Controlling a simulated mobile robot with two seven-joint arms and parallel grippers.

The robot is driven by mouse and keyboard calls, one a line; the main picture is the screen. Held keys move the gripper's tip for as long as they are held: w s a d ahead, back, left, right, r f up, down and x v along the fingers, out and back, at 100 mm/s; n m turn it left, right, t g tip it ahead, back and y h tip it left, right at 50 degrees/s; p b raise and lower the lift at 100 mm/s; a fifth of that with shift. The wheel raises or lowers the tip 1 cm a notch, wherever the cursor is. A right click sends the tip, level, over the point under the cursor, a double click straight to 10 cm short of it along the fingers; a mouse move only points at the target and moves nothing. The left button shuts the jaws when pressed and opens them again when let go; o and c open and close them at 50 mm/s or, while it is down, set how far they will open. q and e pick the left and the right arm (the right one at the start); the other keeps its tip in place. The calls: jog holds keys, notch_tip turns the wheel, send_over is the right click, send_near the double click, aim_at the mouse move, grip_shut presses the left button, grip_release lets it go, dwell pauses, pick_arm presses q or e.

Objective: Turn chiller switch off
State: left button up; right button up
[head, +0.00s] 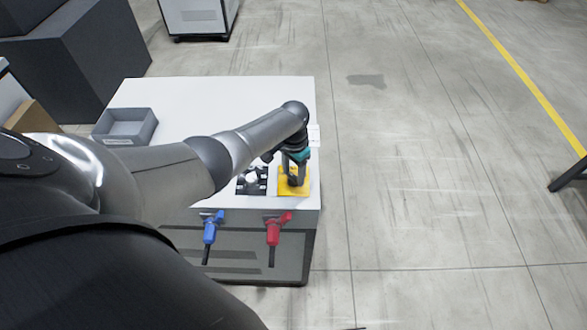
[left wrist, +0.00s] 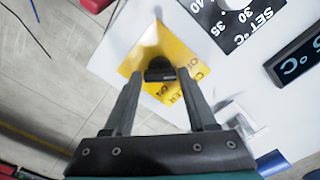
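The chiller switch is a black knob (left wrist: 160,68) on a yellow plate (left wrist: 185,62) with black lettering, partly readable as "ON". In the head view the yellow plate (head: 301,190) lies on the white top of the cabinet, near its front right corner. My right gripper is not in view.
A temperature dial (head: 251,180) sits left of the yellow plate. Blue (head: 209,228) and red (head: 274,230) valve handles stick out of the cabinet's front. A grey tray (head: 126,128) lies at the back left of the white top (head: 215,98). The floor right of the cabinet is clear.

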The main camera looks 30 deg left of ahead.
aim_at(294, 176)
pick_arm(q)
jog(key=o, duration=0.3)
jog(key=shift+o, duration=0.2)
jog(key=shift+r, duration=0.15)
jog(key=shift+r, duration=0.25)
notch_tip(294, 176, up, 5)
jog(key=shift+p, duration=0.95)
notch_tip(294, 176, up, 10)
jog(key=shift+f, duration=0.25)
jog(key=shift+s+f, duration=0.1)
